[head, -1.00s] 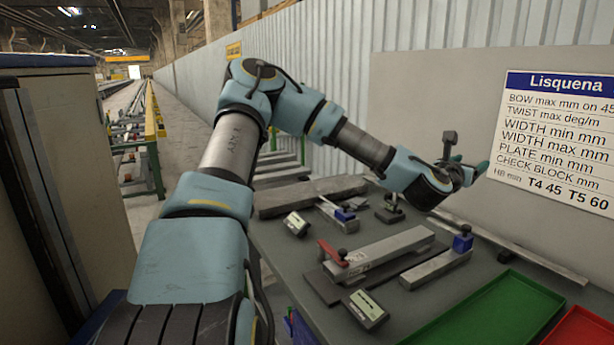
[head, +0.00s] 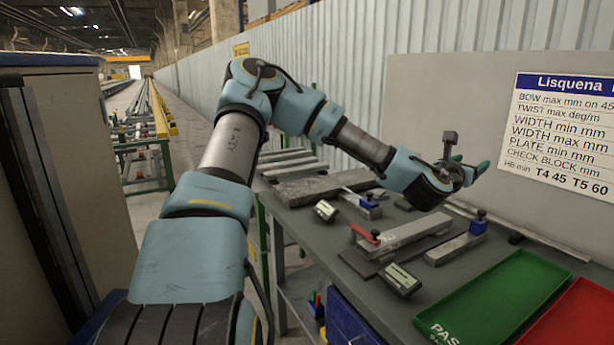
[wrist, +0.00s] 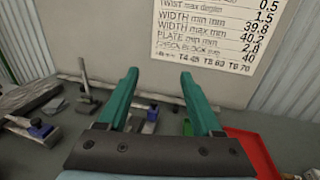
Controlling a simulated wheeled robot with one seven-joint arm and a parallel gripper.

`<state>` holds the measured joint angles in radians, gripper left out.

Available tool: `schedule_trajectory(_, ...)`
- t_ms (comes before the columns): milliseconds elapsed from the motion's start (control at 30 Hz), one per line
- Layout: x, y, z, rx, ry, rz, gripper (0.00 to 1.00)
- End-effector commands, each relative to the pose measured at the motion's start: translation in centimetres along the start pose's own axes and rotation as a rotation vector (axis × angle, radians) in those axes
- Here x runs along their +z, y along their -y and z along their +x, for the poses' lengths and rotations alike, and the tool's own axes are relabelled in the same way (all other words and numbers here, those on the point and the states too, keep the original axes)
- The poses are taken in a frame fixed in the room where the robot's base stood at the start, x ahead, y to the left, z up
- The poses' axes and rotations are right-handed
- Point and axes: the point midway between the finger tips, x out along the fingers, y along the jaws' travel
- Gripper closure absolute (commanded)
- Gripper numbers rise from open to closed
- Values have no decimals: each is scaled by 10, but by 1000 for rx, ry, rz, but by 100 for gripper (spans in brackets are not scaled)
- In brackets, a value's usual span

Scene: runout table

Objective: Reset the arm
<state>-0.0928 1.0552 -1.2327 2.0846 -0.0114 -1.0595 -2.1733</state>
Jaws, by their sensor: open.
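My arm reaches out over the grey table (head: 310,225) from the left, with its elbow raised. My gripper (head: 478,168) is above the back of the table near the wall panel, apart from everything on the table. In the wrist view my gripper (wrist: 160,80) shows two green fingers spread wide with nothing between them. The wrist view looks past the fingers at the table's back edge and the sign.
A green tray (head: 490,305) and a red tray (head: 575,325) lie at the front right. Gauges, including a red-handled one (head: 405,233) and a blue-knobbed one (head: 457,246), stand mid-table. A sign (head: 565,130) hangs behind. A cabinet (head: 75,190) stands left.

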Motion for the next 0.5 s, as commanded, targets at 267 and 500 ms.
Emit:
schedule_trajectory(267,-24,7,-10,-64,-71,205,34)
schedule_trajectory(500,-59,8,-28,-163,-175,505,34)
